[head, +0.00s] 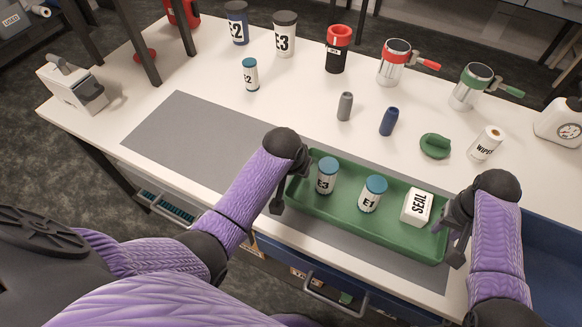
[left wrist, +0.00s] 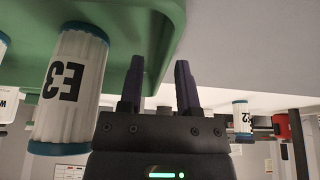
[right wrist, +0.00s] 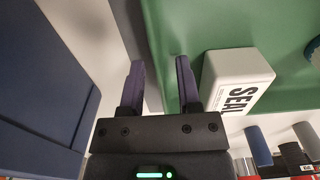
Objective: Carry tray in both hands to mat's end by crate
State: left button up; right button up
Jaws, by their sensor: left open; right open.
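The green tray (head: 335,218) lies on the right part of the grey mat (head: 185,135), long side along it. It holds an E3 vial (head: 326,176), an E1 vial (head: 372,193) and a white SEAL box (head: 417,207). The blue crate (head: 555,255) is at the right, past the mat's right end. My left gripper (head: 290,188) is open at the tray's left end wall; in the left wrist view (left wrist: 158,82) its fingers appear on either side of the wall. My right gripper (head: 452,235) is open at the right end; the right wrist view (right wrist: 158,78) shows fingers either side of the wall.
Behind the mat stand a grey cylinder (head: 345,106), a blue cylinder (head: 389,121), a green object (head: 435,146) and a WIPES roll (head: 487,143). E2 and E3 jars, a red-topped jar and two handled cans are farther back. The mat's left part is bare.

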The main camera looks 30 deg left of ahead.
jog(key=shift+r, duration=0.4)
pick_arm(q)
jog(key=v, duration=1.2)
pick_arm(e)
notch_tip(320, 180, up, 11)
jog(key=shift+r, duration=0.15)
